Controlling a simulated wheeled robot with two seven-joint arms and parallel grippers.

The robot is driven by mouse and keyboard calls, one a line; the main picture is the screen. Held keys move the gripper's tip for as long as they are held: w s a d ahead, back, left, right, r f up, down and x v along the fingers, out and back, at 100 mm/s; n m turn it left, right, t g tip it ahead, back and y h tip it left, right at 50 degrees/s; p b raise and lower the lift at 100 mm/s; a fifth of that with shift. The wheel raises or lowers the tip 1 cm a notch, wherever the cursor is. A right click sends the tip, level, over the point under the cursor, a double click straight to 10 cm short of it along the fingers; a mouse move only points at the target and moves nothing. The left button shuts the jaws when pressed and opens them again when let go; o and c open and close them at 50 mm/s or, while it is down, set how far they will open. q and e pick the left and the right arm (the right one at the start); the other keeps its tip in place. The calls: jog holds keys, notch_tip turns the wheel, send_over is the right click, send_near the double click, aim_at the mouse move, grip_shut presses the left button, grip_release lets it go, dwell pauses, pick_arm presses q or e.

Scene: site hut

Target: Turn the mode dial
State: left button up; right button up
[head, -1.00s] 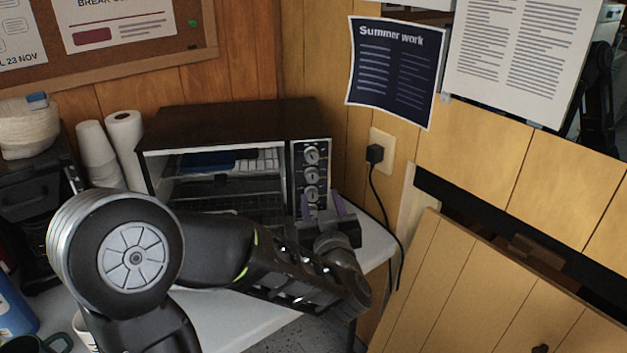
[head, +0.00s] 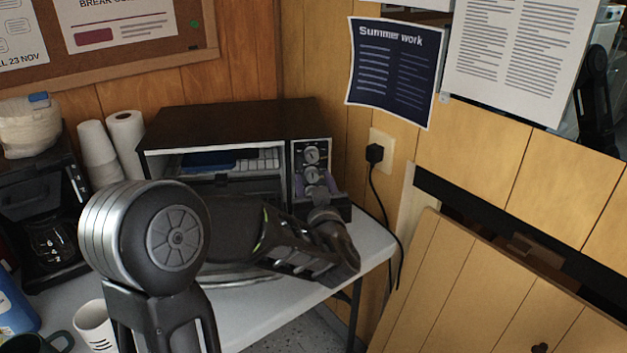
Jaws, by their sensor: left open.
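A dark toaster oven (head: 225,122) stands on the white table against the wood wall. Its control panel (head: 297,150) on the right carries round dials in a column: a top dial (head: 312,155), a middle dial (head: 311,174), and a lower one mostly hidden by my gripper. I cannot read which is the mode dial. My left gripper (head: 317,192) is open, its purplish fingers pointing at the lower part of the panel. Whether the fingers touch or straddle the lowest dial cannot be told. My right gripper is not in view.
Paper cups (head: 98,150) and a paper roll (head: 126,140) stand left of the oven, beside a black coffee maker (head: 40,195). Mugs (head: 95,322) sit at the front left. A plug and cord (head: 375,153) hang at the wall right of the table.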

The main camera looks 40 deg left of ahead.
pick_arm(q)
jog(key=shift+w+a, duration=0.3)
jog(key=shift+a, duration=0.05)
jog(key=shift+c, duration=0.3)
grip_shut()
